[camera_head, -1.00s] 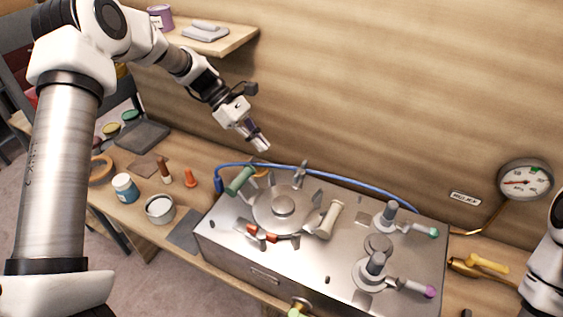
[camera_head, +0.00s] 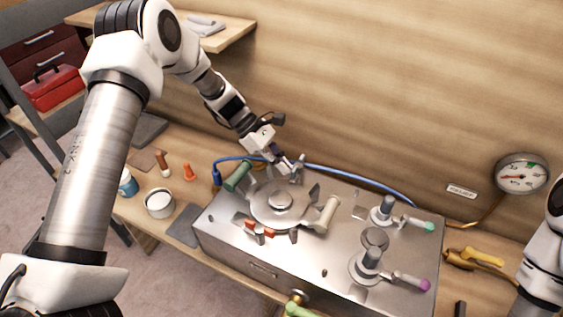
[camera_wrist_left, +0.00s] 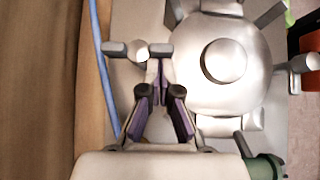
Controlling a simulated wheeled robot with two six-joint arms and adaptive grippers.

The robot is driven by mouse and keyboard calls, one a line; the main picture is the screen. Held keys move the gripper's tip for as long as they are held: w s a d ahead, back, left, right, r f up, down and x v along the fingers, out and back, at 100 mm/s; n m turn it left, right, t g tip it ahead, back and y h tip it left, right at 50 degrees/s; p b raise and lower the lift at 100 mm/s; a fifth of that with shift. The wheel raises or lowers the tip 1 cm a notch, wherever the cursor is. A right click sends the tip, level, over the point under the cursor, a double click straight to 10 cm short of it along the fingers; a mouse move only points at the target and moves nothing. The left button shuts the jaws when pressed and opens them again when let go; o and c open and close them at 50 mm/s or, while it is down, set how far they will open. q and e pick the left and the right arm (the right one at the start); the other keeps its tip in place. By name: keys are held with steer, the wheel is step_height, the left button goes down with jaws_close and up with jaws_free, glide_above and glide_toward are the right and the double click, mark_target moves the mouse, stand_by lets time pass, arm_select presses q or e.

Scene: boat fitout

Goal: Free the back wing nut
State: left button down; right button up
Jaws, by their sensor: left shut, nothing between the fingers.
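The back wing nut (camera_head: 299,166) is a grey winged nut at the rear edge of the round metal lid (camera_head: 264,211). In the left wrist view the wing nut (camera_wrist_left: 139,51) shows its two wings spread left and right of a round centre, beside the lid (camera_wrist_left: 245,75). My left gripper (camera_head: 288,165) is shut and empty, its tips close beside the nut. In the left wrist view the fingertips (camera_wrist_left: 157,68) lie just below the nut's right wing; I cannot tell whether they touch it. My right gripper is out of view.
The metal box (camera_head: 225,240) also carries a green handle (camera_head: 238,176), a cream handle (camera_head: 326,213), a red handle (camera_head: 259,229) and two valves at the right. A blue hose (camera_head: 350,178) runs behind it along the wall. A gauge (camera_head: 521,174) hangs at right.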

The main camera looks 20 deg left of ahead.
arm_select(q)
steer(key=shift+s+n+t, duration=0.1)
steer(key=shift+n+t, duration=0.3)
